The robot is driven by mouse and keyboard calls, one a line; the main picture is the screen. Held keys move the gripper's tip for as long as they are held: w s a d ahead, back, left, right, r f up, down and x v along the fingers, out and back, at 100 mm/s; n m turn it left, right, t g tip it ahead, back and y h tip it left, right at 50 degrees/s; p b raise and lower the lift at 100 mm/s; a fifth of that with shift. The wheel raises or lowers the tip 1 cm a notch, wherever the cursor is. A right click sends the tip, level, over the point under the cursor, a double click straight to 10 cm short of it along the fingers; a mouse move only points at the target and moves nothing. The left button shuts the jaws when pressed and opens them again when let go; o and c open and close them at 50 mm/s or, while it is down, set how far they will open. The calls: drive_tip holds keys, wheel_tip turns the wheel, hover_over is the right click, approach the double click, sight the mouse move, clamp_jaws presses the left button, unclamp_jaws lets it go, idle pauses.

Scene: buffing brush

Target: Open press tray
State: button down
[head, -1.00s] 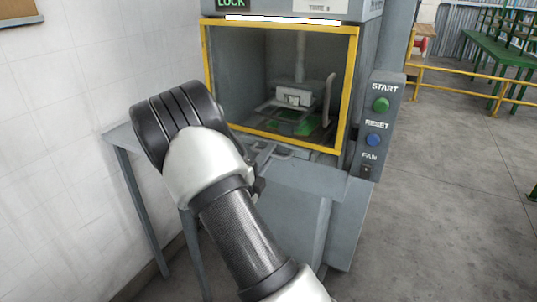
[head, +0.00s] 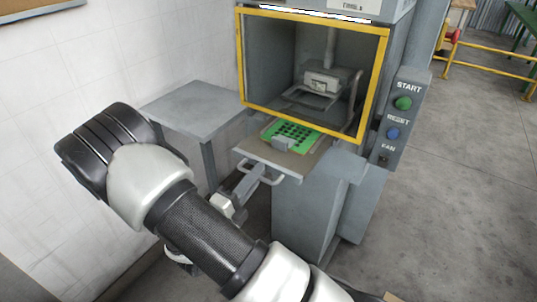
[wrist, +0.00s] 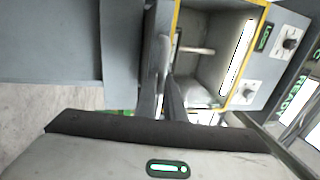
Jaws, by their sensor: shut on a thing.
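The press tray (head: 283,160) is a grey plate that sticks out of the front of the press, below the yellow-framed opening. A green board (head: 293,133) with dark holes lies on it, with a small grey block at its near edge. The tray's pale loop handle (head: 275,180) is at its front edge. My gripper (head: 255,177) is at this handle and shut on it, coming from the lower left. In the wrist view my gripper's dark fingers (wrist: 168,80) show in front of the press opening; their hold on the handle is hard to make out there.
The press chamber (head: 315,70) has a yellow frame and a press head (head: 322,85) inside. A button panel (head: 400,115) is on its right. A grey side table (head: 195,108) stands on the left by the white wall.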

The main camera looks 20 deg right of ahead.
drive_tip(key=r+p+v, duration=0.1)
drive_tip(key=v, duration=0.5)
drive_tip(key=shift+s+a, duration=0.3)
drive_tip(key=shift+r, duration=0.1)
drive_tip(key=c, duration=1.8)
unclamp_jaws()
drive_tip(key=shift+c, duration=0.2)
drive_tip(key=v, duration=1.7)
drive_tip(key=shift+a+p, duration=0.2)
drive_tip(key=shift+p, duration=0.1)
drive_tip(key=shift+s, duration=0.15)
